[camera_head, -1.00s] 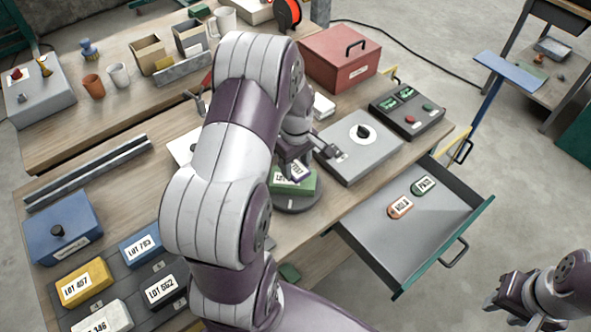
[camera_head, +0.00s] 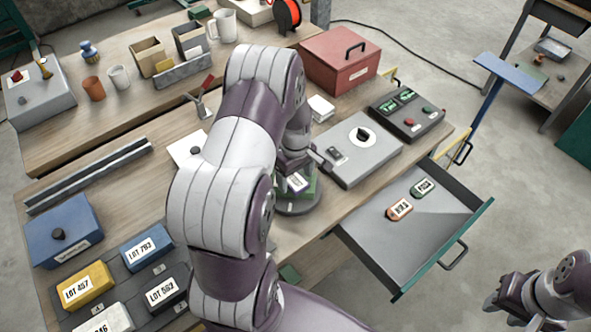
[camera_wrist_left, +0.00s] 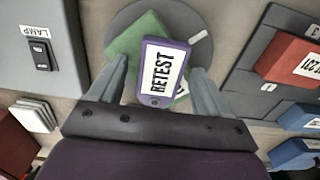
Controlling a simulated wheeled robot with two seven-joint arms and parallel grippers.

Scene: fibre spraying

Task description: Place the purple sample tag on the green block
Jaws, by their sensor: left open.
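The purple sample tag (camera_wrist_left: 164,70), labelled RETEST, lies over the green block (camera_wrist_left: 124,46) in the left wrist view, turned at an angle to it. The tag (camera_head: 296,183) and block (camera_head: 311,188) also show in the head view, partly hidden by my arm. The block is on a round grey plate (camera_wrist_left: 190,20). My left gripper (camera_wrist_left: 162,78) is open, its fingers on either side of the tag with gaps to it. Whether the tag lies fully flat is hard to tell. My right gripper (camera_head: 491,292) is open and empty, at the far right, away from the table.
A grey lamp switch box (camera_head: 360,150) stands right of the plate. An open drawer (camera_head: 410,235) holds two labelled tags. A red box (camera_head: 340,62) is behind. A dark tray with labelled lot blocks (camera_head: 122,272) is at front left.

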